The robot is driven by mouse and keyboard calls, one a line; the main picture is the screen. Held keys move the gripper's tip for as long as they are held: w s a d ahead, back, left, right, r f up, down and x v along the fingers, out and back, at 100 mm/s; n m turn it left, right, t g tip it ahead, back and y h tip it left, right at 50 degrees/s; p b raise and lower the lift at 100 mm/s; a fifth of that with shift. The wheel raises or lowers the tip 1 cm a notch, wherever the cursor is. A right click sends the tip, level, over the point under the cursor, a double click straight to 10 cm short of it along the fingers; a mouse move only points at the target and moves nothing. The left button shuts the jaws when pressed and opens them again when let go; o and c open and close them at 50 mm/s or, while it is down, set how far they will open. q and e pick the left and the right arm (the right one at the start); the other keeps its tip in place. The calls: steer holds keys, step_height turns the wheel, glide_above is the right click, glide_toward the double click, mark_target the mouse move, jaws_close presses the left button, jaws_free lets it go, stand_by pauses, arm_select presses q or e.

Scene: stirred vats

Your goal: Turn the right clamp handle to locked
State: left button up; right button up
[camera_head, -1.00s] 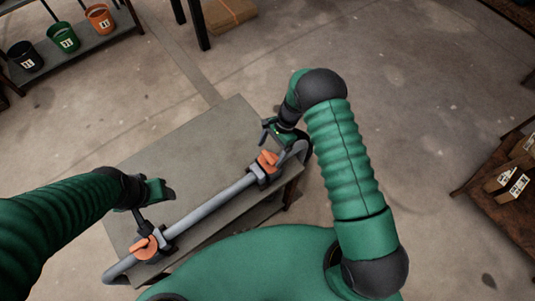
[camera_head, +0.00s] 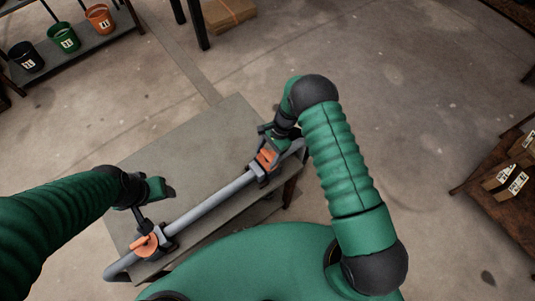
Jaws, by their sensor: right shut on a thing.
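The right clamp (camera_head: 259,171) with its orange handle (camera_head: 267,158) sits on the grey pipe (camera_head: 215,200) at the right side of the grey table. My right gripper (camera_head: 270,146) reaches down from above and is shut on the orange handle; its fingers partly cover the handle. The left clamp with its orange handle (camera_head: 144,246) sits on the pipe at the lower left. My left gripper (camera_head: 146,205) is just above the left clamp; how far its fingers are apart is unclear.
The grey table (camera_head: 190,150) is bare behind the pipe. A shelf with black, green and orange buckets (camera_head: 63,38) stands at the upper left. A wooden table with boxes (camera_head: 505,182) is at the right. A cardboard box (camera_head: 232,14) lies at the top.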

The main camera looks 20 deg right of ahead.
steer(key=shift+w+d+n+b, duration=0.1)
steer(key=shift+w+n+b, duration=0.1)
steer(key=shift+n+b, duration=0.15)
steer(key=n+g+h+b, duration=0.1)
steer(key=n+b, duration=0.2)
steer(key=shift+w+f, duration=0.1)
steer(key=n+g+b, duration=0.1)
steer(key=n+b, duration=0.1)
steer(key=n, duration=0.1)
steer(key=shift+h, duration=0.4)
steer(key=n+h+b, duration=0.1)
steer(key=n+b, duration=0.1)
steer(key=n, duration=0.1)
steer(key=shift+n+g, duration=0.3)
steer(key=shift+n, duration=0.05)
steer(key=n, duration=0.1)
steer(key=n+h+b, duration=0.1)
steer(key=n, duration=0.1)
steer(key=shift+r+n+h, duration=0.25)
steer(key=shift+n+h, duration=0.05)
steer(key=shift+n+h+b, duration=0.3)
steer(key=shift+n+h, duration=0.5)
steer(key=shift+n, duration=1.1)
